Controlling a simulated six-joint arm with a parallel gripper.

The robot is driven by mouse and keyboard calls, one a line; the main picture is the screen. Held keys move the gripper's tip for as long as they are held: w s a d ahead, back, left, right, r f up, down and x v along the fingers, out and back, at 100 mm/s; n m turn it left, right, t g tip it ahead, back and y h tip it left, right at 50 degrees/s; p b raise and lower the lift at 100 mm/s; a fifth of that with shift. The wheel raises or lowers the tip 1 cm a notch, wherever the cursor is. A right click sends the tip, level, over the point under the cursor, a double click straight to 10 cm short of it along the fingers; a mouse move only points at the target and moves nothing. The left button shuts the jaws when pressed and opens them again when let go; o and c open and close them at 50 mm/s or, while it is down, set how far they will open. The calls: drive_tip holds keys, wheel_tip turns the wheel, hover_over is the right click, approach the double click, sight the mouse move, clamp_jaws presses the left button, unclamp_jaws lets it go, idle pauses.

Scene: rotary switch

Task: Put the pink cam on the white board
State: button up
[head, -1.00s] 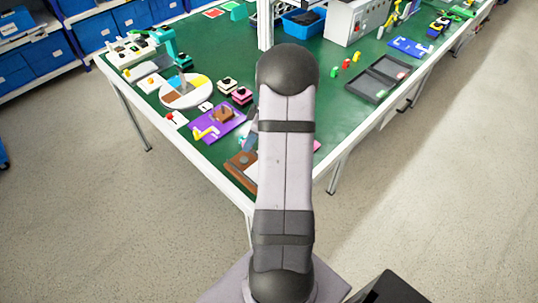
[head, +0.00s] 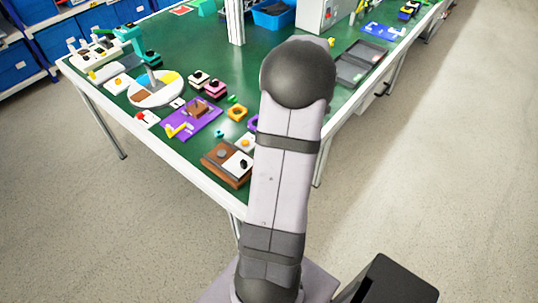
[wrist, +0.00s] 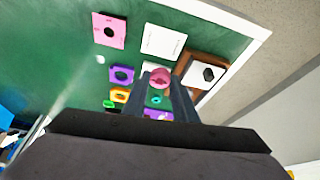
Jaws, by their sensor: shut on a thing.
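My gripper (wrist: 161,80) is shut on the pink cam (wrist: 159,76), a small round pink piece held between the fingertips in the wrist view. A white board (wrist: 195,74) with a black post on it sits on a brown wooden base at the right of the wrist view. The board also shows in the head view (head: 231,165), just left of my arm. The cam is left of the board in the wrist view and apart from it. My arm hides the gripper and cam in the head view.
In the wrist view a pink plate (wrist: 109,31), a flat white sheet (wrist: 163,41) and a purple piece (wrist: 121,75) lie on the green table.

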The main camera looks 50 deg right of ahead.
drive_tip(key=shift+f+p, duration=0.85)
drive_tip(key=shift+f, duration=4.2)
drive_tip(key=shift+f+b, duration=0.2)
drive_tip(key=shift+b, duration=0.1)
drive_tip(key=o, duration=1)
drive_tip(key=shift+r, duration=0.2)
drive_tip(key=shift+r+p, duration=0.2)
drive_tip(key=shift+p, duration=0.2)
drive_tip(key=b+v, duration=0.2)
drive_tip(key=v, duration=0.9)
drive_tip(key=shift+s+r, duration=0.25)
drive_tip(key=shift+r, duration=0.05)
